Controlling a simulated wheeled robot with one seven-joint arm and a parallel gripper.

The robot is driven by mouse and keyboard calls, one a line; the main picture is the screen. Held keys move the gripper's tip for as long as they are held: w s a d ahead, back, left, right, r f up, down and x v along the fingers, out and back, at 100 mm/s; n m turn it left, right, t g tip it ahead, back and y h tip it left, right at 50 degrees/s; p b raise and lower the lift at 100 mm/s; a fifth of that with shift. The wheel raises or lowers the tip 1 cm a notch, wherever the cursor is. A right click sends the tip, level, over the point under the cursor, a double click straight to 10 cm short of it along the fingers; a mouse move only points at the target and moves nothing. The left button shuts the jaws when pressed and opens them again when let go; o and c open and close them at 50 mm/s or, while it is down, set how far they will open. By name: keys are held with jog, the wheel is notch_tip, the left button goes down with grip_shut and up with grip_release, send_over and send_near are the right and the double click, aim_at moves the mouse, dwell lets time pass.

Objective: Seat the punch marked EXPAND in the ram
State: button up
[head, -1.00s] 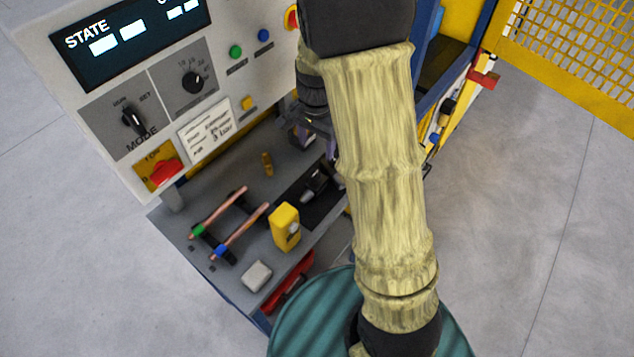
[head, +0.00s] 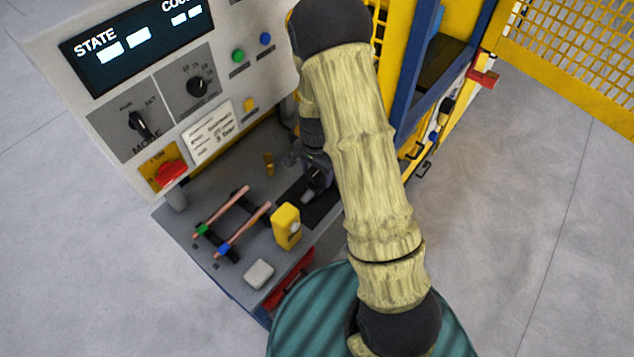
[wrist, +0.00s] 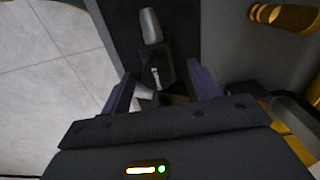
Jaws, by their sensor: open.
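A punch with a pale grey round nose and a black block body lies on a dark mat (head: 322,212); in the wrist view the punch (wrist: 151,27) points away from my gripper. White lettering on its black body is too small to read, so I cannot tell whether it is the one marked EXPAND. My gripper (wrist: 160,72) is open, its two purple fingers on either side of the punch's black body, with gaps visible. In the head view the punch (head: 311,194) shows partly below my wrist. I cannot make out the ram.
A brass piece (head: 268,163) stands nearby on the grey bench. Two copper tubes (head: 243,229) lie on black rests, beside a yellow box (head: 286,226) and a pale block (head: 259,274). The control panel (head: 160,90) rises behind; a blue post (head: 418,80) stands right.

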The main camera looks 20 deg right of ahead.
aim_at(317, 182)
jog(key=shift+s, duration=0.15)
jog(key=shift+d+f+p, duration=0.1)
jog(key=shift+f+p, duration=1.2)
jog(key=shift+f, duration=1.25)
grip_shut()
